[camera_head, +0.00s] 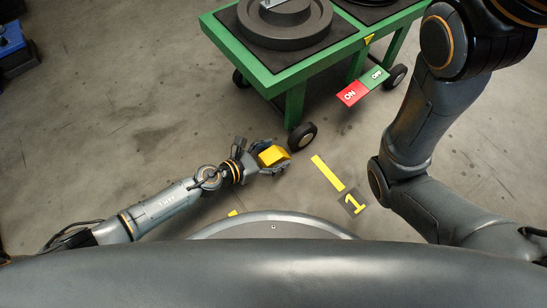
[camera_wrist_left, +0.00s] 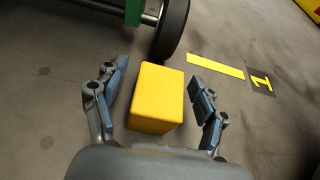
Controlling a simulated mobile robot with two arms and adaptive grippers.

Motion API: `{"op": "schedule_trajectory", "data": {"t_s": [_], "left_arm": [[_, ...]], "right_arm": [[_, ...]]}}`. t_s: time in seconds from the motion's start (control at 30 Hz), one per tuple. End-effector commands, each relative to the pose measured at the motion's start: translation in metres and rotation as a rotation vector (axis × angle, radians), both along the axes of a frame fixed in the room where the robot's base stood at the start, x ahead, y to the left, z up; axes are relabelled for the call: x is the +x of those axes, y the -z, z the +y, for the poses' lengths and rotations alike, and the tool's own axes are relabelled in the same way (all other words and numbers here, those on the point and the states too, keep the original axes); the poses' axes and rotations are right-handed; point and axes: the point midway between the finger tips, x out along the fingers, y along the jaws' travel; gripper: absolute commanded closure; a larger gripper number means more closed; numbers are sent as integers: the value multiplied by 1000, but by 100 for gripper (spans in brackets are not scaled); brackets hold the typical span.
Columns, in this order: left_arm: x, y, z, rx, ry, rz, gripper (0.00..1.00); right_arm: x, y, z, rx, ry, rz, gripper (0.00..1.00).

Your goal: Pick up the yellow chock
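The yellow chock (camera_head: 273,156) is a small block on the concrete floor beside a black wheel (camera_head: 302,136) of the green cart. In the left wrist view the chock (camera_wrist_left: 157,98) lies between the two fingers of my left gripper (camera_wrist_left: 157,90). Gaps show between the chock and both fingers, so the gripper is open around it. In the head view my left gripper (camera_head: 265,158) reaches low to the floor from the left. My right arm crosses the right side of the head view, and its gripper is out of the picture.
The green cart (camera_head: 262,75) stands just beyond the chock, with a dark round part (camera_head: 285,35) on top. A red and green ON/OFF panel (camera_head: 362,87) sticks out from the cart. A yellow floor strip (camera_head: 327,174) and a "1" marker (camera_head: 353,202) lie to the right.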

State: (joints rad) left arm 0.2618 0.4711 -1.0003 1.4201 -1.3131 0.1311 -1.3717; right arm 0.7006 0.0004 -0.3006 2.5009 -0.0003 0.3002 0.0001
Motion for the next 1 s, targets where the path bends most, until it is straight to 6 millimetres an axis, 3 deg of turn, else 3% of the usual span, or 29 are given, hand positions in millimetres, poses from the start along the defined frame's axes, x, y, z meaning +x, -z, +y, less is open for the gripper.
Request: {"op": "schedule_trajectory", "data": {"t_s": [0.03,0.07,0.33,0.67,1.0], "left_arm": [[0,0,0,0,0,0,38],[0,0,0,0,0,0,45],[0,0,0,0,0,0,100],[0,-9,0,-2,0,-1,100],[0,-69,0,-3,1,-1,100]], "right_arm": [[0,0,0,0,0,0,33],[0,0,0,0,0,0,33],[0,0,0,0,0,0,33],[1,-8,0,0,0,1,33],[0,-64,0,0,1,0,33]]}}
